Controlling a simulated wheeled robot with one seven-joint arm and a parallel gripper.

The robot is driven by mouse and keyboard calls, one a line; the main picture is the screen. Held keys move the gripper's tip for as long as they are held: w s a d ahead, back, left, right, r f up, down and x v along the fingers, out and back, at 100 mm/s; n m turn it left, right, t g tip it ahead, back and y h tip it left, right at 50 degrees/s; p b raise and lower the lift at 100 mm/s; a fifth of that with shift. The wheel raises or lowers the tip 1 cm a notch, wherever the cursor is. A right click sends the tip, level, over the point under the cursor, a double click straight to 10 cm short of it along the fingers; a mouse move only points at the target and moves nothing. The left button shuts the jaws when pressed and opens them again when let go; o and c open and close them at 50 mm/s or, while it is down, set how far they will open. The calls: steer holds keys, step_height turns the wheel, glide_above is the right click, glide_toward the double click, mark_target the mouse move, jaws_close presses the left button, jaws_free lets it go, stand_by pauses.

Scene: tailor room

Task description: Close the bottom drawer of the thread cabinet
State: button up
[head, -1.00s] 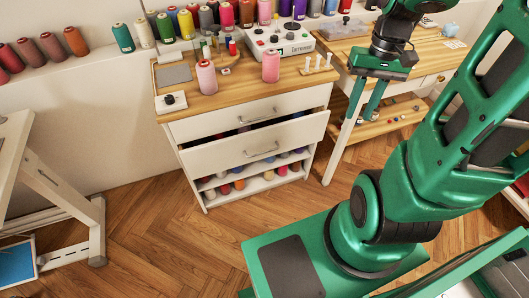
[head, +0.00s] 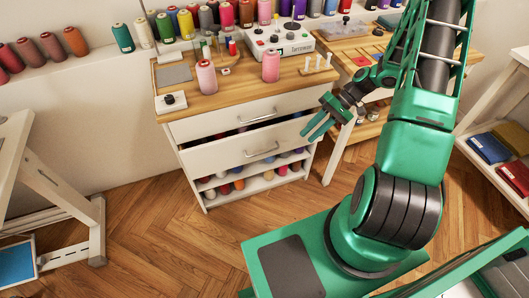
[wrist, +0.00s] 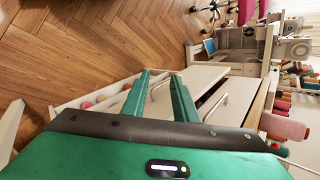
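The white thread cabinet (head: 190,176) has a wooden top and two drawers with bar handles. Its bottom drawer (head: 225,155) is pulled out, with a dark gap above its front and spools visible behind. The top drawer (head: 220,119) looks shut. My gripper (head: 308,136) is beside the right end of the bottom drawer's front, its fingers pointing down-left. In the wrist view my gripper (wrist: 160,76) is open and empty, with the drawer front (wrist: 200,76) and its handle (wrist: 154,86) beyond the fingers. I cannot tell whether a finger touches the drawer.
An open shelf with thread spools (head: 240,184) is under the drawers. Pink spools and a machine (head: 280,40) stand on the cabinet top. A wooden table (head: 440,50) is close on the right. The floor (head: 150,220) before the cabinet is clear.

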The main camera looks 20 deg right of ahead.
mark_target(264, 152)
steer(key=shift+w+a+f+m+t+y, duration=0.85)
steer(key=shift+a+f+t+y, duration=0.7)
steer(key=shift+f, duration=1.7)
steer(key=shift+w+a+f+m+t+y, duration=1)
steer(key=shift+f+t+y, duration=0.85)
steer(key=shift+f, duration=1.35)
steer(key=x, duration=1)
steer(key=shift+a, duration=0.45)
jaws_close()
steer(key=shift+f, duration=0.1)
steer(key=shift+d+f, duration=0.1)
